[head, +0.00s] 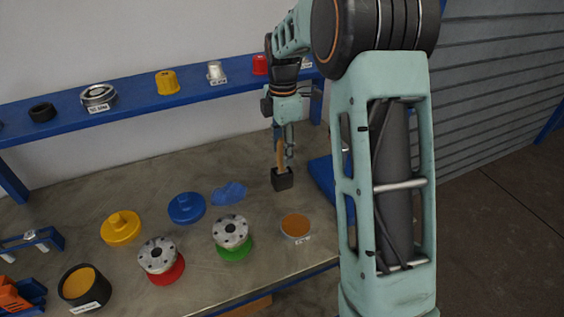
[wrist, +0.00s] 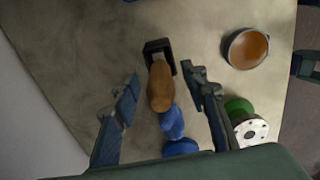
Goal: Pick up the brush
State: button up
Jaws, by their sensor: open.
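The brush (head: 281,155) has a tan wooden handle that rises from a small black square holder (head: 283,180) on the bench. Its lower end is hidden in the holder. In the wrist view the handle (wrist: 160,88) points toward the camera, with the black holder (wrist: 158,46) just beyond it. My gripper (wrist: 162,80) is open, with one finger on each side of the handle and a visible gap at both sides. In the head view my gripper (head: 285,135) is above the holder at the handle's upper part, partly hidden by its own links.
A blue cloth (head: 228,193), blue cap (head: 186,208), yellow cap (head: 120,229) and flanged vessels on green (head: 233,250) and red (head: 166,273) bases lie left. A blue shelf (head: 135,105) runs behind.

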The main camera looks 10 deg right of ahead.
aim_at(282, 171)
notch_tip(282, 171, down, 5)
jog(key=shift+r, duration=0.1)
jog(key=shift+a, duration=0.1)
grip_shut()
dwell(0.3)
